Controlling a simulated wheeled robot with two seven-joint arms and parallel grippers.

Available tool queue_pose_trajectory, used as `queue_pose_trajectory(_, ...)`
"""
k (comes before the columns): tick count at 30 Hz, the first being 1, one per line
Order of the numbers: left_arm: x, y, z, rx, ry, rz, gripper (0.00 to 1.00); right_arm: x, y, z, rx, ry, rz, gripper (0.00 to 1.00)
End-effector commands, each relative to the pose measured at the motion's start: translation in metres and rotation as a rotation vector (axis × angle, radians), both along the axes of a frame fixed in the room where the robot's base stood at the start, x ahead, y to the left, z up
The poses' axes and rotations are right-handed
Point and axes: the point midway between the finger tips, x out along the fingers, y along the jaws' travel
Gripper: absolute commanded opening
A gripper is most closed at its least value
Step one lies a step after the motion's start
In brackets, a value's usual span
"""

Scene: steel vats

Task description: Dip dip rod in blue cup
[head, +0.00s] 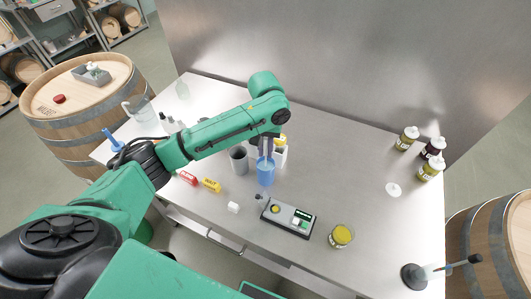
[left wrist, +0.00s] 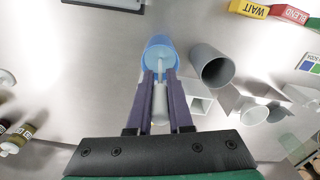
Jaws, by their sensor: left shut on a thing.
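The blue cup (head: 265,178) stands on the steel table below my left gripper (head: 268,146). In the left wrist view the blue cup (left wrist: 160,50) is just beyond the fingertips. My left gripper (left wrist: 160,76) is shut on the pale dip rod (left wrist: 160,96), which points down into the cup's mouth. The rod's lower end shows inside the cup's rim in the left wrist view; whether it touches the bottom or any liquid I cannot tell. My right gripper is not in view.
A grey cup (head: 239,160) stands close beside the blue cup. Red and yellow blocks (head: 211,184), a dark device (head: 288,217) and a yellow-lidded jar (head: 341,236) are nearby. Bottles (head: 406,138) stand at the right rear. The table (head: 345,170) is clear between.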

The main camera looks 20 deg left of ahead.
Motion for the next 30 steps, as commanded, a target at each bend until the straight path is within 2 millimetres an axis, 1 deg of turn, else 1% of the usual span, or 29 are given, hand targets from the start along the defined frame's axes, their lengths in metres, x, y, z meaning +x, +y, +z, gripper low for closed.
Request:
queue_pose_trajectory(21,0.0,0.0,0.08,0.0,-0.003,-0.001,0.0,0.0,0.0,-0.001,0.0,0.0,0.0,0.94)
queue_pose_trajectory(24,0.0,0.0,0.084,0.001,-0.001,-0.001,0.0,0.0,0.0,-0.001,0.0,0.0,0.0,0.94)
queue_pose_trajectory(30,0.0,0.0,0.084,0.001,-0.001,0.0,0.0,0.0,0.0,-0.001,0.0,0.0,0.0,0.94)
